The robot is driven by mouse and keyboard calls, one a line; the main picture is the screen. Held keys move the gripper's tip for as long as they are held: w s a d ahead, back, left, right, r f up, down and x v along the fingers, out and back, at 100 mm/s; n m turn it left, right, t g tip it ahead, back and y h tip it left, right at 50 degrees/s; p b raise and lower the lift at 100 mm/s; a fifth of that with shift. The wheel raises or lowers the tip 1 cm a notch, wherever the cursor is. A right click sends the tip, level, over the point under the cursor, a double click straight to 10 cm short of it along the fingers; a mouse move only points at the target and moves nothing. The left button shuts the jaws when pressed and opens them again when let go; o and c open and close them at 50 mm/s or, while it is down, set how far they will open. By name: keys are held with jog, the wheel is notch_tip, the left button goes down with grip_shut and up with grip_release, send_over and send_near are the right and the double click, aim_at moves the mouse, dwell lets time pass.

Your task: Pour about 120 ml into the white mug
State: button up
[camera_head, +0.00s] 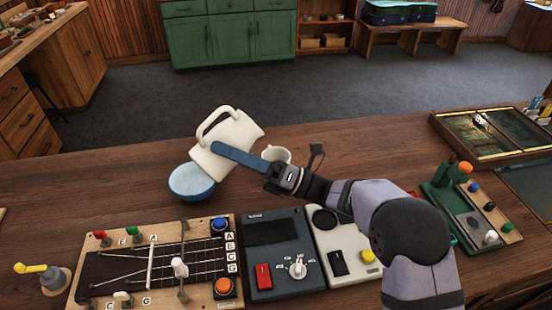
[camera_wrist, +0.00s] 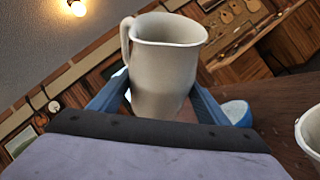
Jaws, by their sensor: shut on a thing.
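A cream-white pitcher (camera_head: 232,138) with a loop handle is held tilted above the table. My gripper (camera_head: 220,150) is shut on its body, with one blue finger along the near side. The wrist view shows the pitcher (camera_wrist: 165,70) between both fingers, handle at left and rim at top.
A blue bowl (camera_head: 192,183) sits on the table just below and left of the pitcher. A wooden string board (camera_head: 150,250), a dark device (camera_head: 283,238) and a pale device (camera_head: 342,240) line the front. A framed tray (camera_head: 467,155) lies at right. The table's back left is clear.

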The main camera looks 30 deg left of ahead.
jog(key=shift+w+f+n+b, duration=0.1)
jog(key=shift+f+n+b, duration=0.2)
jog(key=shift+b, duration=0.25)
jog(key=shift+r, duration=0.1)
jog(key=shift+b, duration=0.4)
dwell(1.3)
